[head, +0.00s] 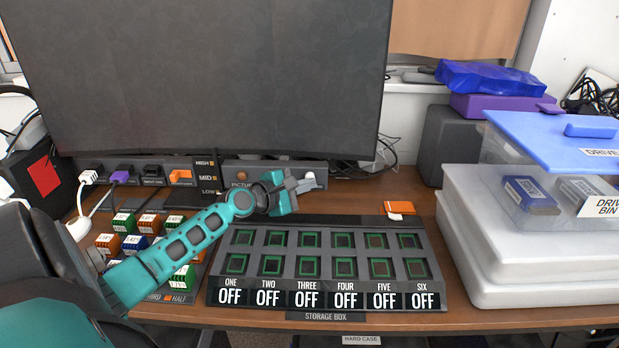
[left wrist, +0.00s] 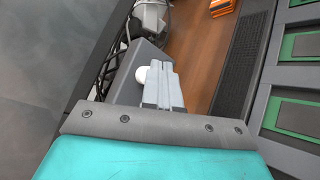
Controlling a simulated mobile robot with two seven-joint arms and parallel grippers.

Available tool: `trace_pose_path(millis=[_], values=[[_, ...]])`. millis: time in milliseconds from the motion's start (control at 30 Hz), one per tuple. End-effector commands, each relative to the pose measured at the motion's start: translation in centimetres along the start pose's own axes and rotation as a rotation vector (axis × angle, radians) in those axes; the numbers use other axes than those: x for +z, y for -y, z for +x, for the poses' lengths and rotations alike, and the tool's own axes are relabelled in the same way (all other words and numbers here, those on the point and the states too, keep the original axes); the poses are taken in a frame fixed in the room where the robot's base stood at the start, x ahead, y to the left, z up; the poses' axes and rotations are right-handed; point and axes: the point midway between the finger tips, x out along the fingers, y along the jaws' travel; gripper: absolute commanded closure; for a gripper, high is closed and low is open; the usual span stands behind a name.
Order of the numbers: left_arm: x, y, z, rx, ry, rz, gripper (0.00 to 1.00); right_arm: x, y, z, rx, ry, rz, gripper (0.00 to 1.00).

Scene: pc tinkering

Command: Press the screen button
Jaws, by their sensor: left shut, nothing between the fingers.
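The screen (head: 210,75) is large, dark and blank, and stands at the back left. Below it runs a grey panel (head: 330,170) with ports, an orange switch and a round orange knob marked PICTURE (head: 242,174). A white round button (head: 309,180) sits at the panel's right end. My left gripper (head: 305,184) is shut and empty, with its fingertips at the white button in the head view. In the left wrist view the white button (left wrist: 142,75) shows just beside the shut fingers (left wrist: 160,85); I cannot tell whether they touch it. My right gripper is not in view.
A storage box panel (head: 320,265) with several slots marked OFF lies in front of my left arm. An orange block (head: 399,207) sits behind it. Coloured cubes (head: 150,223) lie at left. White cases (head: 530,250) and a drive bin (head: 550,180) stand at right.

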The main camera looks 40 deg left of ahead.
Motion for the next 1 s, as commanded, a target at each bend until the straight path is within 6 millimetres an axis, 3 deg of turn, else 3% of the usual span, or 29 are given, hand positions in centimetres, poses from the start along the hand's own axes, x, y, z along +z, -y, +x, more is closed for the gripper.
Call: trace_pose_path(millis=[1000], values=[[-0.33,-0.53,0.37,0.003,-0.002,-0.001,1.0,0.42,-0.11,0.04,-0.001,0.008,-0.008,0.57]])
